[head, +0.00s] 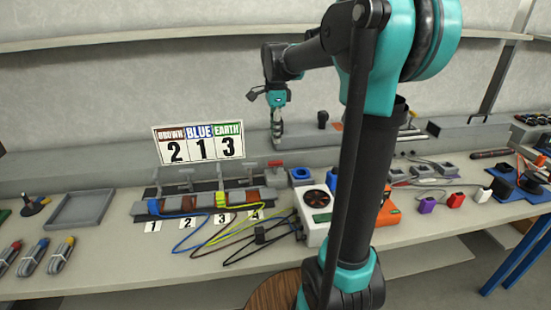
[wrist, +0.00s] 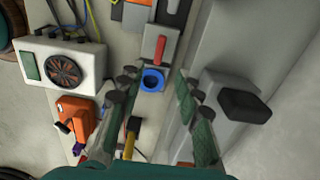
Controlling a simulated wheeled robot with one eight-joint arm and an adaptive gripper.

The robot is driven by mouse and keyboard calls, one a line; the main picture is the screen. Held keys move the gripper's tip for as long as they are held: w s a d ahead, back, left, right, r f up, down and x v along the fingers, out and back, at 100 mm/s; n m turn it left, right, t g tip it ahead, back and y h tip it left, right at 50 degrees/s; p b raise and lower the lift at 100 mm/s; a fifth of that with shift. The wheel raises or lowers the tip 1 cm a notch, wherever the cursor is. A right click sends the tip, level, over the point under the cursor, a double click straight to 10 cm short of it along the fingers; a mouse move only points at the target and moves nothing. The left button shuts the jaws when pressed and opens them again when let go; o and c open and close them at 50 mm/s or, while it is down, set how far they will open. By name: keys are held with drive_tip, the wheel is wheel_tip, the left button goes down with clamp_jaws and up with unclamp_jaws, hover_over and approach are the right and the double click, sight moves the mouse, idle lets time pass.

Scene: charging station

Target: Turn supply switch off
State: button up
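The switch with a red lever stands on a small grey box, just left of the blue socket in the head view; I take this red-levered switch (head: 275,164) to be the supply switch. In the wrist view the red lever (wrist: 160,48) lies lengthwise on its grey box, beyond the fingertips. My gripper (head: 277,128) hangs above the back of the bench in the head view. In the wrist view my gripper (wrist: 154,78) is open, with its two fingers wide apart and nothing between them, and apart from the switch.
A blue socket (wrist: 152,80) sits beside the switch, below the fingers. A white fan unit (head: 314,209) stands in front. A grey box with a black knob (wrist: 244,106) is right of my fingers. A sign (head: 199,144) stands behind the wired terminals (head: 185,205).

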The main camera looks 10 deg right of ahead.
sight(275, 163)
wheel_tip(275, 163, down, 10)
drive_tip(key=shift+f, duration=0.25)
idle(0.3)
clamp_jaws()
